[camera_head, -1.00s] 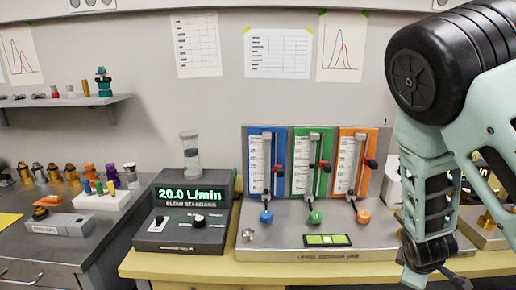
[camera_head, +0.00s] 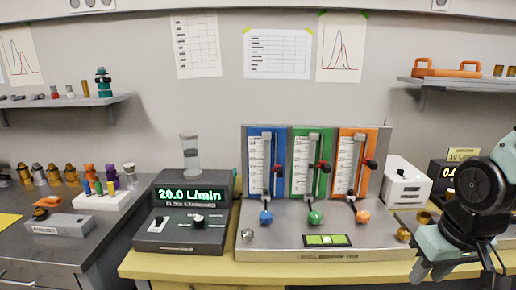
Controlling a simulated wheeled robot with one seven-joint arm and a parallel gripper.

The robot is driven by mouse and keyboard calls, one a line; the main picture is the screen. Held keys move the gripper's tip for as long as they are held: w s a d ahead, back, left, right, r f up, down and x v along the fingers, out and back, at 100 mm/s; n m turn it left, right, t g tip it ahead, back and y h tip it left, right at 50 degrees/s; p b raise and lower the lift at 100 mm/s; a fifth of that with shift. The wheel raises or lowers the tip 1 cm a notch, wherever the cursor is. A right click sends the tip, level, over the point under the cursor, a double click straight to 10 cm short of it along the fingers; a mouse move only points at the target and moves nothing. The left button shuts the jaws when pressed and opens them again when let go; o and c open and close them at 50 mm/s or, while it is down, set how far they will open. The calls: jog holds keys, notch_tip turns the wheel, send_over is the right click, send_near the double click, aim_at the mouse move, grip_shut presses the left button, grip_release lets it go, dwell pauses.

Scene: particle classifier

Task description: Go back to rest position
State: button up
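My arm is at the right edge of the head view, in front of the yellow bench. My gripper (camera_head: 490,268) is at the lower right and points down, partly cut off by the frame's bottom edge. Its thin dark fingers show, but I cannot tell whether they are open or shut. No held thing can be made out.
A panel (camera_head: 285,240) with blue, green and orange flow columns stands on the yellow bench (camera_head: 215,268). A flow standard display (camera_head: 190,194) reading 20.0 L/min is left of it. A white box (camera_head: 408,184) stands right, near my arm. An orange-handled item (camera_head: 445,68) lies on the right shelf.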

jog(key=s+a+r+n+g, duration=0.1)
jog(key=s+a+n+g, duration=0.1)
jog(key=s+a+n, duration=0.5)
jog(key=s+a, duration=0.5)
jog(key=a, duration=0.4)
jog(key=shift+s+a+r, duration=0.2)
jog(key=shift+s+r, duration=0.15)
jog(key=shift+r, duration=0.05)
dwell(2.7)
